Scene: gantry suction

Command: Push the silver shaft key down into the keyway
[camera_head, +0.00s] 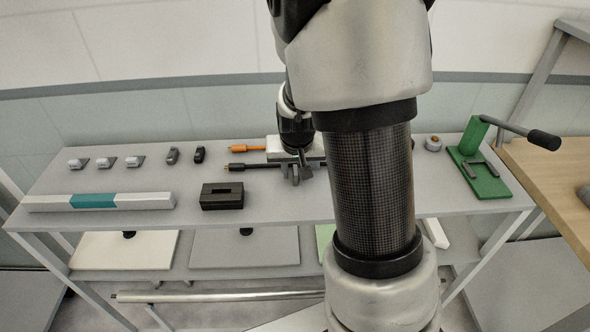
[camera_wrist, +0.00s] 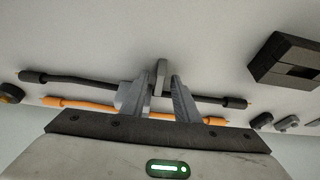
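A small silver-grey piece, which looks like the shaft key (camera_wrist: 161,75), stands lengthwise between the two fingertips of my gripper (camera_wrist: 161,88). The fingers are close on either side of it, and it looks gripped, though the contact is not fully clear. In the head view my gripper (camera_head: 295,174) points down over the table's middle. A black block with a slot (camera_head: 222,204) sits on the table to its left. The block also shows at the upper right of the wrist view (camera_wrist: 272,56). I cannot tell if its slot is the keyway.
An orange cable (camera_head: 249,149) and a black cable (camera_head: 250,166) lie beside my gripper. Several small grey and black parts stand at the back left, behind a white-and-teal bar (camera_head: 130,201). A green lever fixture (camera_head: 484,180) is at the right. Table (camera_head: 275,207) is clear around the block.

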